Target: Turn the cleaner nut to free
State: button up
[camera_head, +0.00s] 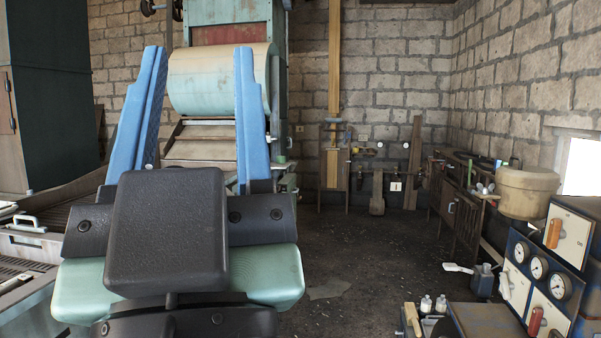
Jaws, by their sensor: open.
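My gripper (198,62) is in the left half of the head view, seen from behind. Its two blue fingers point up and stand wide apart, with nothing held between them. Beyond them is a tall teal machine (277,60) with a pale, wide drum (205,85) that shows between the fingers. I cannot make out the cleaner nut; it may be hidden or too small to tell. The gripper's dark body hides the lower part of the machine.
A control box (548,262) with gauges and orange handles stands at the right. A bench (460,195) and a tan bucket (525,190) line the right wall. Small bottles (433,304) stand at the lower right. The dark floor (370,250) in the middle is mostly clear.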

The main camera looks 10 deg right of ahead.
aim_at(486, 190)
jog(key=i+z, duration=0.1)
jog(key=i, duration=0.3)
jog(key=i+j+z, duration=0.15)
jog(key=i, duration=0.3)
jog(key=i+j+z, duration=0.1)
jog(key=i, duration=0.3)
jog(key=i+j+z, duration=0.15)
jog(key=i+j, duration=0.15)
jog(key=i+z, duration=0.4)
jog(key=i+j+z, duration=0.15)
jog(key=i+z, duration=0.25)
jog(key=i, duration=0.15)
jog(key=i+j+z, duration=0.4)
jog(key=i+z, duration=0.15)
jog(key=z, duration=0.3)
jog(key=i+z, duration=0.15)
jog(key=z, duration=0.3)
jog(key=i+j+z, duration=0.15)
jog(key=z, duration=0.35)
jog(key=i+j, duration=0.3)
